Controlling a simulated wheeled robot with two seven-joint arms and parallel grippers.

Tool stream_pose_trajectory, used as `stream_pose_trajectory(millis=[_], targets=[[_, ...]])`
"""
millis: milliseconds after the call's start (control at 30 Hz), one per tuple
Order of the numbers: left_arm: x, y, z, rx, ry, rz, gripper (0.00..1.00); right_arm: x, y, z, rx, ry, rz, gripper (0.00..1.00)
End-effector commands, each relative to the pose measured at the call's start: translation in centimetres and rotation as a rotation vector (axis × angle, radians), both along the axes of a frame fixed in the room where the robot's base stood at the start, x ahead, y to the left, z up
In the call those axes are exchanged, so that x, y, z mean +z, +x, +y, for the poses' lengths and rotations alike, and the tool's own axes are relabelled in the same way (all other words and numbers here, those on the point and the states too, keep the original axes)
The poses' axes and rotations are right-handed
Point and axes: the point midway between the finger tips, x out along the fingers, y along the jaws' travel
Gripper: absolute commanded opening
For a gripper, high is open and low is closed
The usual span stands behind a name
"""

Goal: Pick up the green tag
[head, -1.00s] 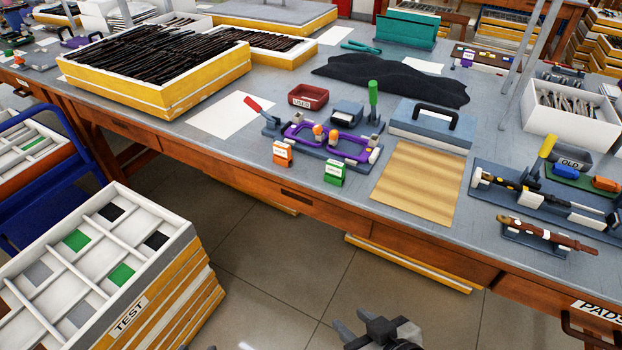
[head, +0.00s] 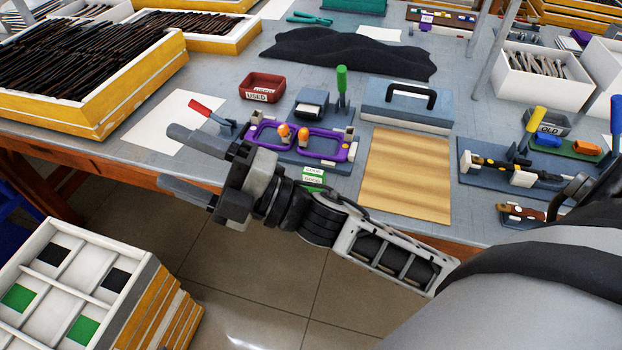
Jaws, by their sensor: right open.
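The green tag (head: 313,177) with a white label stands near the front edge of the workbench, in front of the purple eyeglass frame (head: 318,156). Its lower part is hidden behind my right arm. My right gripper (head: 172,157) reaches in from the right and points left, its two fingers spread with nothing between them. It is left of the green tag, in front of the bench's front edge in the picture. The orange tag does not show; my right gripper covers that area. My left gripper is out of view.
The purple frame sits in a blue fixture with a red-handled clamp (head: 201,109) and a green-handled one (head: 342,80). A wooden board (head: 407,178) lies to the right. A red USED bin (head: 262,87) stands behind. A divided white tray (head: 60,290) is at lower left.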

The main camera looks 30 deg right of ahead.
Motion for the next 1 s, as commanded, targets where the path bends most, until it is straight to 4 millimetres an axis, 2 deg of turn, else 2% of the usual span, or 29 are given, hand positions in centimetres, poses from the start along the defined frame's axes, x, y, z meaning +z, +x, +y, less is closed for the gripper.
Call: stream_pose_trajectory(millis=[33, 100, 167, 200, 267, 300, 367, 433, 500, 600, 667, 700, 833, 1000], targets=[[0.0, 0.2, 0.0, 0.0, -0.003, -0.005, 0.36, 2.5, -1.0, 1.8, 0.082, -0.153, -0.28, 0.65], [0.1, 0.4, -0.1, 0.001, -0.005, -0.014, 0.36, 3.8, -3.5, 3.8, 0.198, -0.365, -0.665, 0.65], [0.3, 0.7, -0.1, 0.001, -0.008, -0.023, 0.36, 3.3, -5.2, 4.6, 0.308, -0.546, -0.981, 0.65], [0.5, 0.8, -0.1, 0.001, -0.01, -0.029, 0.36, 2.3, -6.1, 4.5, 0.39, -0.668, -1.183, 0.65], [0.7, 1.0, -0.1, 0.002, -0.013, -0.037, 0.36, 0.3, -6.4, 3.2, 0.528, -0.85, -1.464, 0.65], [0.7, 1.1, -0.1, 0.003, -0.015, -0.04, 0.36, -1.1, -6.1, 1.6, 0.632, -0.969, -1.63, 0.65], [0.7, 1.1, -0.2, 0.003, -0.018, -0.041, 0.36, -2.8, -4.9, -1.6, 0.805, -1.14, -1.836, 0.65], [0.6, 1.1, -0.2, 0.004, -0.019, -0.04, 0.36, -3.8, -3.1, -6.2, 1.022, -1.319, -2.002, 0.65], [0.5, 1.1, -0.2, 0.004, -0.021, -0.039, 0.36, -3.7, -1.3, -10.9, 1.236, -1.466, -2.088, 0.65], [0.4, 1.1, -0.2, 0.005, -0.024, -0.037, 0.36, -2.3, 0.4, -16.4, 1.494, -1.612, -2.112, 0.65], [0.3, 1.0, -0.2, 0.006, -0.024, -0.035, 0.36, -1.5, 0.9, -18.7, 1.605, -1.667, -2.099, 0.65], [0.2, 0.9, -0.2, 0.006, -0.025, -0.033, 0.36, -1.0, 1.1, -19.8, -1.643, 1.672, 2.066, 0.65], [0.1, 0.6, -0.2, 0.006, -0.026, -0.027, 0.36, -1.1, 1.3, -21.5, -1.681, 1.651, 1.983, 0.65], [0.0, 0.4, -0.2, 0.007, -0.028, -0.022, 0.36, -4.4, 1.2, -21.6, -1.686, 1.646, 1.982, 0.65]])
